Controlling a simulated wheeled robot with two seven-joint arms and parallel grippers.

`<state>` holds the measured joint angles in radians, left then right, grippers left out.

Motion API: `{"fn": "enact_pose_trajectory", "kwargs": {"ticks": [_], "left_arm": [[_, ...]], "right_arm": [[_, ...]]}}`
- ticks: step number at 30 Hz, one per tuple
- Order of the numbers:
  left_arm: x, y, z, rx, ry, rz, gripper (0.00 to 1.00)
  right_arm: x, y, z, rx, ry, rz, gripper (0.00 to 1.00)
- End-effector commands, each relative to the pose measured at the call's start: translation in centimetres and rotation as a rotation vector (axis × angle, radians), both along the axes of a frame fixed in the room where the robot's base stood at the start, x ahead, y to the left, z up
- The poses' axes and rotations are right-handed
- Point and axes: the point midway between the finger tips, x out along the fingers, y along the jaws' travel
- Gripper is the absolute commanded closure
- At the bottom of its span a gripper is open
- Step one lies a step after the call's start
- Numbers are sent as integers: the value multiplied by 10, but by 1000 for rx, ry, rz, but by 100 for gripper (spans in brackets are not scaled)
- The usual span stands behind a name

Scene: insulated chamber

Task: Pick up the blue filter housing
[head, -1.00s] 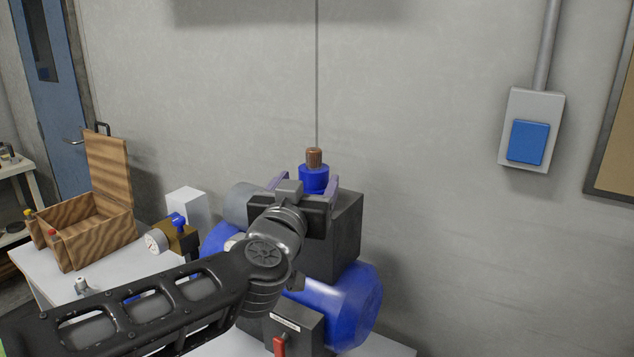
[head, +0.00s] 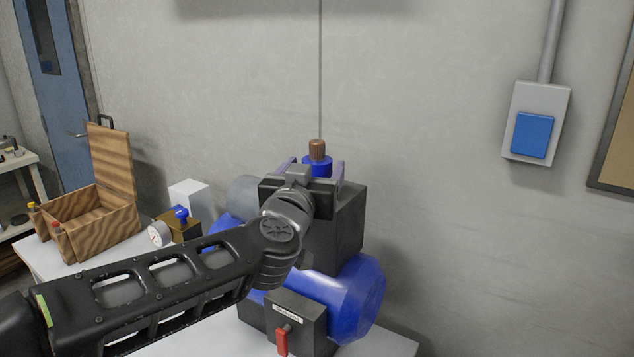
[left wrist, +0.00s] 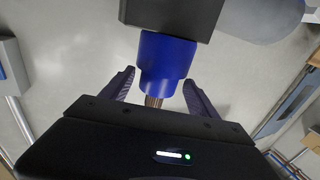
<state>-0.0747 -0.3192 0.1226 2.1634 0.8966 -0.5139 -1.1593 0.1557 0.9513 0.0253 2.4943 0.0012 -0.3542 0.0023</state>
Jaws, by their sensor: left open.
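The blue filter housing (head: 318,167) is a short blue cylinder with a brown ribbed top piece (head: 317,149), standing upright on the dark block (head: 345,222) of the pump. Its lower part is hidden behind my left gripper (head: 314,172) in the head view. In the left wrist view the blue housing (left wrist: 167,62) appears upside down against the dark block. My left gripper (left wrist: 158,88) is open, with one finger on each side of the housing and visible gaps between. My right gripper is in neither view.
The pump's blue motor body (head: 345,297) and a box with a red switch (head: 282,338) lie below my arm. An open wooden box (head: 100,220), a pressure gauge (head: 159,234) and a white block (head: 189,202) stand to the left. The wall is close behind.

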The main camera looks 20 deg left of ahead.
Motion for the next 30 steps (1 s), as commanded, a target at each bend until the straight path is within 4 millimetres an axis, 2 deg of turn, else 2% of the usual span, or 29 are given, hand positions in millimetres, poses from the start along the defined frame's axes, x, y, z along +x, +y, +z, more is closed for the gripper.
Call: {"fn": "enact_pose_trajectory", "kwargs": {"ticks": [9, 12, 30], "left_arm": [[42, 7, -1, 1, 1, 0, 31], [48, 9, -1, 1, 0, 0, 31], [48, 9, -1, 0, 0, 0, 31]], "right_arm": [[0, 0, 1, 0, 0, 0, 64], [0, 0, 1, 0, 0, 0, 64], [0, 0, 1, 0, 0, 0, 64]]}}
